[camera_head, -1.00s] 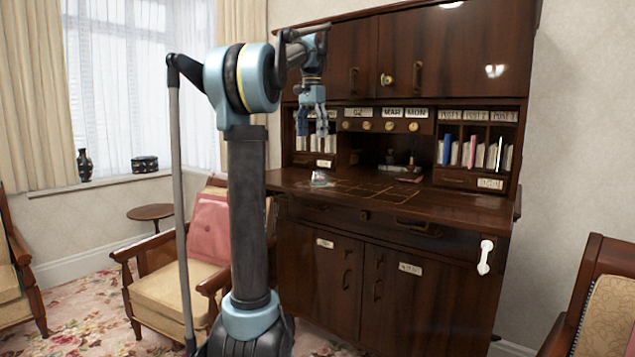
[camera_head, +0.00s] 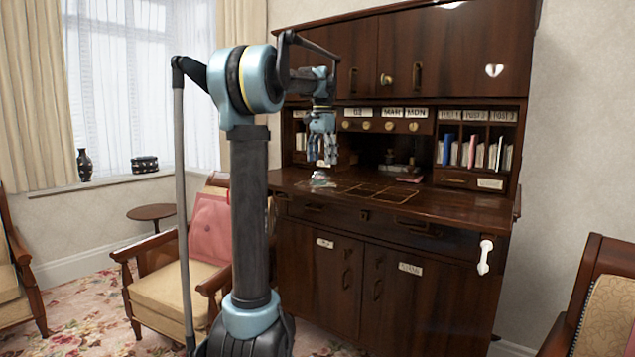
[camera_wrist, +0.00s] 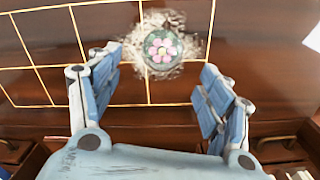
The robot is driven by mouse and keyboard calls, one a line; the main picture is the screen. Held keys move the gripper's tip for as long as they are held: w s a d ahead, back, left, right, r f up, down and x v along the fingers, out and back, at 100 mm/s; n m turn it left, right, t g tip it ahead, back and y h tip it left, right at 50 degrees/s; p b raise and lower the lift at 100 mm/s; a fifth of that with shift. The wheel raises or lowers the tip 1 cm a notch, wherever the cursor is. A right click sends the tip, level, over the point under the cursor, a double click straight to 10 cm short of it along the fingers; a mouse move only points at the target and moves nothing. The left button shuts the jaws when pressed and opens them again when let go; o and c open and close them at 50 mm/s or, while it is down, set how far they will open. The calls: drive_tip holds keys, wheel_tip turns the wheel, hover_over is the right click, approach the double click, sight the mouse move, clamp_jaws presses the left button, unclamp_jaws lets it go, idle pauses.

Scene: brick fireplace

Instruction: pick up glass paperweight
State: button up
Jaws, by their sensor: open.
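The glass paperweight (camera_wrist: 161,49) is a clear round piece with a pink flower inside. In the wrist view it sits on the dark wooden desk surface (camera_wrist: 240,85), ahead of and between my open fingers. In the head view the paperweight (camera_head: 322,180) is small, near the left part of the desk's fold-out top (camera_head: 455,207). My gripper (camera_head: 322,160) points down just above it and is open and empty. In the wrist view both fingers of my gripper (camera_wrist: 160,95) show, spread wide apart, with the paperweight beyond their tips.
Gold lines mark the desk top. Upright books (camera_head: 475,153) fill the right pigeonholes, and upper cabinets (camera_head: 440,60) overhang the back. An armchair (camera_head: 180,280) stands left of the desk.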

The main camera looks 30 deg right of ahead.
sight(320, 174)
drive_tip(key=shift+a+f, duration=0.2)
drive_tip(key=shift+f, duration=1.45)
drive_tip(key=shift+a+f, duration=0.15)
drive_tip(key=shift+f, duration=1.5)
drive_tip(key=c, duration=1.3)
